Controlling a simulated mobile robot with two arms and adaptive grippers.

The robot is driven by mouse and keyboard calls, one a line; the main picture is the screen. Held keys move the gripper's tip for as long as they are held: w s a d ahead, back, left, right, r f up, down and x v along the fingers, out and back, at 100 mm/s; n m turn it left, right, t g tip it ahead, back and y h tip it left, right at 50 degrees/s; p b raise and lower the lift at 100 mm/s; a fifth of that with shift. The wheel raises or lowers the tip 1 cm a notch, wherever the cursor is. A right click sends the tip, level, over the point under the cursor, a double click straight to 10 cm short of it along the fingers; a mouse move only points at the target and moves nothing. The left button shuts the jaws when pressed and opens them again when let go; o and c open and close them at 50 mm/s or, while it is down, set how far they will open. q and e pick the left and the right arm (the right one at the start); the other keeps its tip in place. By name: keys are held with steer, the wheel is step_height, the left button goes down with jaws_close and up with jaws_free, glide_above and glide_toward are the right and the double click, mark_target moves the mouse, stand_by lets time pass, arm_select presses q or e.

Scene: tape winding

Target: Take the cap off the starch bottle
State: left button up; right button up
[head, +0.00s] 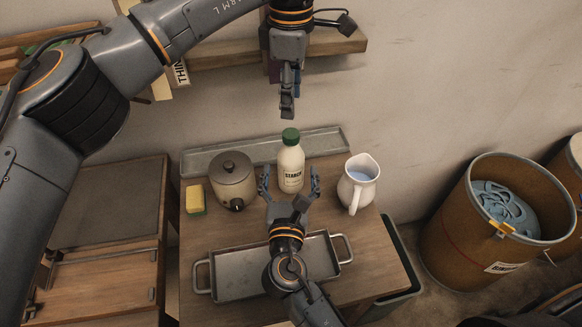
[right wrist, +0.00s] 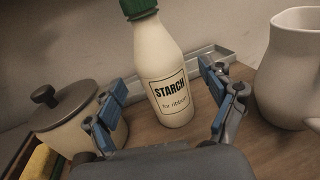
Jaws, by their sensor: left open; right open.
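In the right wrist view the bottle (right wrist: 167,75) stands beyond the open fingers, with room on both sides. The cap (right wrist: 138,8) is cut by the top edge there.
A lidded pot (head: 230,182) and yellow sponge (head: 195,199) stand left of the bottle. A white jug (head: 358,184) stands close on the right. A metal tray (head: 235,288) lies in front, under my right arm. A long shallow tray (head: 330,141) lies behind.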

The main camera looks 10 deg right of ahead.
mark_target(291, 170)
arm_select(q)
steer(key=shift+s+r, duration=0.1)
arm_select(e)
steer(key=x, duration=0.3)
steer(key=shift+w+r, duration=0.1)
steer(key=shift+w, duration=0.1)
steer(key=shift+w+d, duration=0.15)
steer(key=shift+w, duration=0.25)
steer(key=shift+s, duration=0.1)
